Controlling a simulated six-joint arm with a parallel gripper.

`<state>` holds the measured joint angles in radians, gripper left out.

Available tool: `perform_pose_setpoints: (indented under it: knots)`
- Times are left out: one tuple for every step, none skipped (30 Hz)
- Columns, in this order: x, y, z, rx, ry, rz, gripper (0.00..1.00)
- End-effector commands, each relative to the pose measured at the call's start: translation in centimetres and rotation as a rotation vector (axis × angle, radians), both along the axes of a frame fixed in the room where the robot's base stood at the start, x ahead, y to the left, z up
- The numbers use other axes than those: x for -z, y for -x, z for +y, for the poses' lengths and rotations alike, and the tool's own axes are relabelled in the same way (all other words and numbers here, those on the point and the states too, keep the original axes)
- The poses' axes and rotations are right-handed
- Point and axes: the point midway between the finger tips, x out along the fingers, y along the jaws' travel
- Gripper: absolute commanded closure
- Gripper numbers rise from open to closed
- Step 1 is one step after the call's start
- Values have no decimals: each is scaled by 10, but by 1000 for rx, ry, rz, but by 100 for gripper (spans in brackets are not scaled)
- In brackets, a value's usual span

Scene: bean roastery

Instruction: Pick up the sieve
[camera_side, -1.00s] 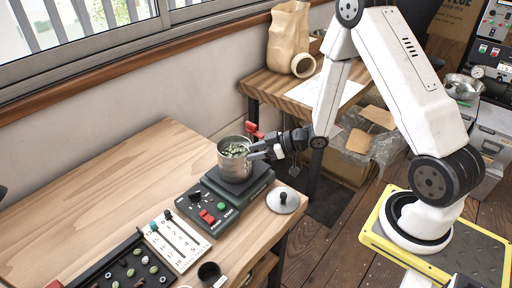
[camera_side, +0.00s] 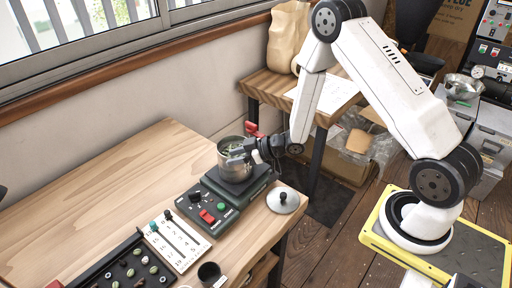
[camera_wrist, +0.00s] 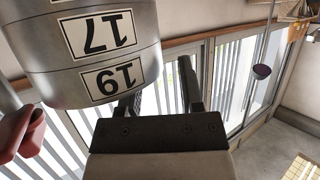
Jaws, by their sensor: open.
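A round metal sieve stack (camera_side: 232,172) stands upright on the dark tester (camera_side: 240,190) on the wooden bench. In the wrist view a metal sieve (camera_wrist: 85,45) fills the upper left, with upside-down labels 17 and 19. My gripper (camera_side: 243,152) is at the right side of the stack's upper part, its fingers overlapping the rim in the side view. Its dark fingers (camera_wrist: 160,85) are apart in the wrist view, beside and partly behind the sieve. I cannot tell whether they touch it. The stack's contents are mostly hidden.
A grey lid (camera_side: 283,200) with a dark knob lies right of the tester. A white numbered card (camera_side: 175,240) and a black tray of beans (camera_side: 125,270) lie at the front left. A dark cup (camera_side: 209,272) stands near the front edge. The bench's left side is clear.

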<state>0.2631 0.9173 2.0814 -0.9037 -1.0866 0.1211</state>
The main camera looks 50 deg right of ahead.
Motion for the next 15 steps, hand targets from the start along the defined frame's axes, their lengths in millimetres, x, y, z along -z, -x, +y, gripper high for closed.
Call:
perform_pose_setpoints:
  knots:
    - [0, 0, 0, 0, 0, 0, 53]
    - [0, 0, 0, 0, 0, 0, 53]
    - [0, 0, 0, 0, 0, 0, 53]
    - [0, 0, 0, 0, 0, 0, 53]
    - [0, 0, 0, 0, 0, 0, 53]
    - [0, 0, 0, 0, 0, 0, 53]
    - [0, 0, 0, 0, 0, 0, 53]
    - [0, 0, 0, 0, 0, 0, 53]
    - [0, 0, 0, 0, 0, 0, 53]
    - [0, 0, 0, 0, 0, 0, 53]
    - [0, 0, 0, 0, 0, 0, 53]
    - [0, 0, 0, 0, 0, 0, 53]
    - [0, 0, 0, 0, 0, 0, 53]
    - [0, 0, 0, 0, 0, 0, 56]
    - [0, 0, 0, 0, 0, 0, 69]
